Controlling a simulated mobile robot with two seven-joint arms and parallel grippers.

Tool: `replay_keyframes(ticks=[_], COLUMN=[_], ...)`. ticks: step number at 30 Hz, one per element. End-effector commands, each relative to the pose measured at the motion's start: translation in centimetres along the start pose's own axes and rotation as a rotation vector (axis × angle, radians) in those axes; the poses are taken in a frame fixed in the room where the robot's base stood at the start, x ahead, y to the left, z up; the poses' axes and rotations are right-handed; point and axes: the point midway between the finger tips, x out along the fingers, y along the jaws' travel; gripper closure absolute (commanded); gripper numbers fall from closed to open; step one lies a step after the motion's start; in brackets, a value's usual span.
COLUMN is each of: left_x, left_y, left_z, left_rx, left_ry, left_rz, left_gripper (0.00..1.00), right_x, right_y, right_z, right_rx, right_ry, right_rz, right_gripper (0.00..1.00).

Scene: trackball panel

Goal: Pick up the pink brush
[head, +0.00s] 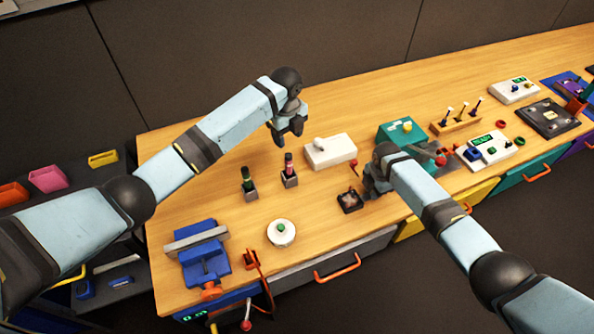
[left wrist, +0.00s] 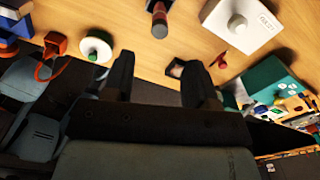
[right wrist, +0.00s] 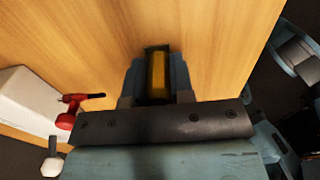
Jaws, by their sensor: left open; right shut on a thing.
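The pink brush (head: 288,160) stands upright in a small dark holder on the wooden bench, left of a white box. A similar dark upright piece with a green band (head: 247,178) stands to its left. My left gripper (head: 287,138) is open and empty, above and behind the pink brush, apart from it. In the left wrist view its spread fingers (left wrist: 160,62) have nothing between them, and one upright holder shows at the top edge. My right gripper (head: 370,190) is low over the bench, shut on a yellow-orange piece (right wrist: 158,75) that I cannot identify.
The white box (head: 330,151) with a knob stands right of the brush. A small dark trackball panel (head: 349,201) and a green box (head: 400,131) lie near my right gripper.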

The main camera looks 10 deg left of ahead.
Motion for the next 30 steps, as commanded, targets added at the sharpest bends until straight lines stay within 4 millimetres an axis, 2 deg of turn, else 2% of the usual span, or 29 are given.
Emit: replay_keyframes(ticks=[9, 17, 24, 30], left_x=[5.0, 7.2, 10.7, 11.8], left_y=[0.2, 0.1, 0.0, 0.0], left_z=[0.1, 0.0, -0.1, 0.0], left_rx=[-0.015, -0.012, -0.014, -0.012], left_ry=[0.002, 0.001, 0.002, 0.000], left_rz=[0.005, 0.004, 0.005, 0.002], left_gripper=[0.48, 0.48, 0.48, 0.48], right_x=[0.0, 0.0, 0.0, 0.0], right_y=[0.0, 0.0, 0.0, 0.0], right_z=[0.0, 0.0, 0.0, 0.0], right_rx=[0.000, 0.000, 0.000, 0.000], right_ry=[0.000, 0.000, 0.000, 0.000], right_rz=[0.000, 0.000, 0.000, 0.000], right_gripper=[1.00, 1.00, 1.00, 1.00])
